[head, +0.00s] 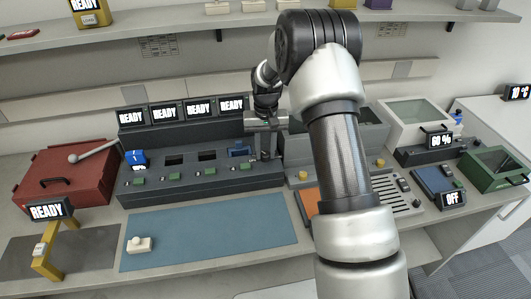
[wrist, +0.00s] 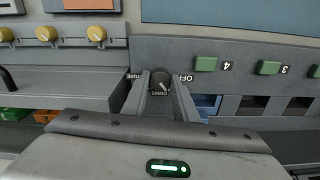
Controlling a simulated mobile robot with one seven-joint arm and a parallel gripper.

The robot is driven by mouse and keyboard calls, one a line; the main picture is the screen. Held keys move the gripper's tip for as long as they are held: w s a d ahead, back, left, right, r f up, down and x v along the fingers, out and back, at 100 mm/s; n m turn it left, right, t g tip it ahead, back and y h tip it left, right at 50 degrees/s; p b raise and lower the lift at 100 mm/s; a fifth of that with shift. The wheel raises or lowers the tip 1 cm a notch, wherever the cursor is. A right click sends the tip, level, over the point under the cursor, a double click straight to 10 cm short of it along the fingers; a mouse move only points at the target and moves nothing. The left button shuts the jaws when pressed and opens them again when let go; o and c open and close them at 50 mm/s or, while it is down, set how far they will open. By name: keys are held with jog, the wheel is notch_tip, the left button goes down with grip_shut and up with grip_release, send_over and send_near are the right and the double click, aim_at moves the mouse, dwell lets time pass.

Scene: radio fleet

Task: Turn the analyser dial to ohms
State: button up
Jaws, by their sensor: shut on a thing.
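The analyser dial (wrist: 159,77) is a small dark round knob on a grey panel, with the labels STORE, OHMS and OFF around it. My gripper (wrist: 161,84) has one finger on each side of the dial and is shut on it. A pale mark shows on the dial near the OHMS label, but its exact heading is too small to tell. In the head view my gripper (head: 268,150) is at the right end of the dark grey bank (head: 200,187) and hides the dial.
The bank has several READY screens (head: 198,107), green buttons (head: 172,175) and bays, with a blue handset (head: 134,157) in the left bay. A blue mat (head: 210,240) lies in front. A red toolbox (head: 70,178) stands left. Yellow knobs (wrist: 97,34) are beside the dial panel.

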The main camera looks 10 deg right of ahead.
aim_at(266, 154)
jog(key=m, duration=0.4)
jog(key=shift+a+b, duration=0.1)
jog(key=shift+b, duration=0.2)
jog(key=shift+m, duration=1.7)
jog(key=o, duration=1.1)
jog(key=shift+c, duration=0.2)
jog(key=shift+r, duration=0.1)
notch_tip(266, 154, up, 17)
jog(key=shift+r, duration=0.15)
